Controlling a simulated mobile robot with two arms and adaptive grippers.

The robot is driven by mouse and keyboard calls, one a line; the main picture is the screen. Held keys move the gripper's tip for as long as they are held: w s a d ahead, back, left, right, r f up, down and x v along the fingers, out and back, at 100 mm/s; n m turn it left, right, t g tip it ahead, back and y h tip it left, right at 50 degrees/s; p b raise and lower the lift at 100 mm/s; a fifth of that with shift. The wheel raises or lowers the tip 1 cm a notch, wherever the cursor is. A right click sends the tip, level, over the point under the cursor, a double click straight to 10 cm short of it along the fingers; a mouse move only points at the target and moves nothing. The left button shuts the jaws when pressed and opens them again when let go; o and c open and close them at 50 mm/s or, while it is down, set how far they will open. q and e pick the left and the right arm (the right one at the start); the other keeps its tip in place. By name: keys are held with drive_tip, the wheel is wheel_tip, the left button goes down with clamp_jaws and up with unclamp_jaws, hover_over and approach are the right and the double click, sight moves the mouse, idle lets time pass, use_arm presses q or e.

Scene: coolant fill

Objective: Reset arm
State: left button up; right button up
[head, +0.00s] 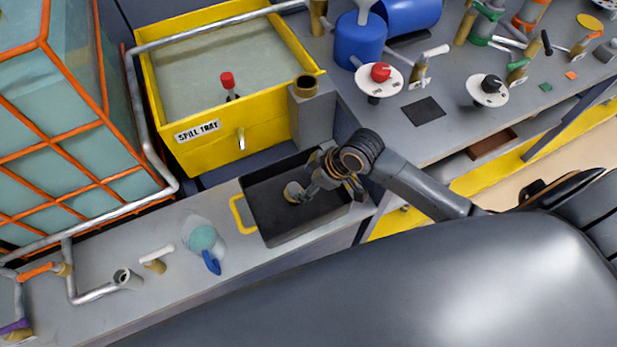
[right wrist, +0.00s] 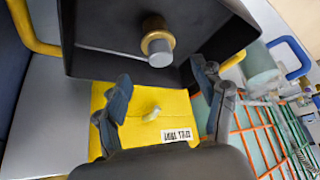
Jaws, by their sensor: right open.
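My right gripper (head: 316,183) is over the black tray (head: 276,232) on the grey bench, reaching in from the right. In the right wrist view my right gripper (right wrist: 161,78) has its two fingers spread wide with nothing between them. A short brass and grey cylindrical piece (right wrist: 158,50) is in the black tray (right wrist: 95,45), just beyond the fingertips and apart from them. In the head view this piece (head: 293,191) shows close to the left of the fingers. My left gripper is not in view.
A yellow spill tray (head: 208,155) stands behind the black tray. A grey block with a brass-rimmed opening (head: 306,86) is close behind the gripper. Pipes and an orange-caged tank fill the left; valves crowd the right bench.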

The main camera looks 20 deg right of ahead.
drive_tip(key=shift+s+d+r, duration=0.2)
drive_tip(key=shift+s+r, duration=0.05)
drive_tip(key=shift+r, duration=0.3)
drive_tip(key=s, duration=0.2)
drive_tip(key=s+m, duration=0.1)
drive_tip(key=s, duration=0.1)
drive_tip(key=s+a+r+m+h, duration=0.1)
drive_tip(key=s, duration=0.1)
drive_tip(key=shift+s, duration=0.4)
drive_tip(key=s+d+r+m+h, duration=0.25)
drive_tip(key=s+d+m, duration=0.25)
drive_tip(key=s, duration=0.4)
wheel_tip(320, 180, down, 28)
drive_tip(key=s+g, duration=0.2)
drive_tip(key=s+d+f+g, duration=0.1)
drive_tip(key=s+d+f, duration=0.2)
drive_tip(key=s+f, duration=1.1)
drive_tip(key=shift+s+f+h, duration=0.25)
drive_tip(key=shift+s+h, duration=0.2)
drive_tip(key=shift+s, duration=0.4)
